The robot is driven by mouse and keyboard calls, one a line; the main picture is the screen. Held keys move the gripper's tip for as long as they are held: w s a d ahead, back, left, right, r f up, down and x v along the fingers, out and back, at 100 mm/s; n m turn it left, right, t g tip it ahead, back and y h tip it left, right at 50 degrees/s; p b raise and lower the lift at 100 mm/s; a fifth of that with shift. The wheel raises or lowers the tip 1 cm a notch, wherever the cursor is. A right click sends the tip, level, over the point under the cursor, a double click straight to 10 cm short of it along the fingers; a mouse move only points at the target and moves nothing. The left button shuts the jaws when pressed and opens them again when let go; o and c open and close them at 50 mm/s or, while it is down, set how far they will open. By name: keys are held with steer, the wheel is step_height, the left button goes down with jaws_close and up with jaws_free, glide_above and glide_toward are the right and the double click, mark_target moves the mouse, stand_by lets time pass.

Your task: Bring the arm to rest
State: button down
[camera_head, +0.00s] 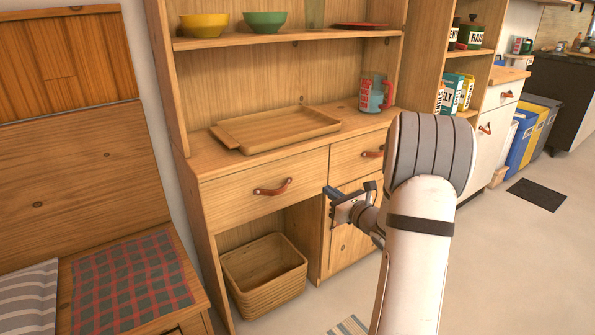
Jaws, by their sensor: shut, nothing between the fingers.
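My gripper (329,194) is in front of the wooden hutch (240,165), near the upright between its open lower left bay and lower right door. It is shut and empty. It points left, and a gap appears to lie between it and the drawer fronts. My white and grey arm (420,235) rises from the bottom of the view, bends at the grey joint and hides part of the hutch's right side.
The left drawer (262,197) and right drawer (346,155) look shut, with leather pulls. A basket (264,275) sits in the bay. A bench (190,290) stands left.

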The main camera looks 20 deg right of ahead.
steer(key=s+a+r+n+g+y+p, duration=0.3)
steer(key=s+a+r+n+g+p, duration=0.45)
steer(key=a, duration=0.45)
steer(key=s+a+r+n+g+y+p, duration=0.3)
steer(key=s+a+r+n+g+p, duration=0.15)
steer(key=a+r+n+p, duration=0.4)
steer(key=s+a+r+n+g+h+p, duration=0.2)
steer(key=s+a+r+n+p, duration=0.15)
steer(key=s, duration=0.25)
steer(key=s+a+r+n+g+h+p, duration=0.1)
steer(key=s+a+r+n+p, duration=0.15)
steer(key=s+r+n, duration=0.2)
steer(key=s+d+r+n+h+p, duration=0.6)
steer(key=s+r+n+h+p, duration=0.1)
steer(key=s+r+n+p, duration=0.1)
steer(key=shift+s+r+n+p, duration=0.2)
steer(key=shift+r+n+p, duration=0.2)
steer(key=shift+n, duration=0.2)
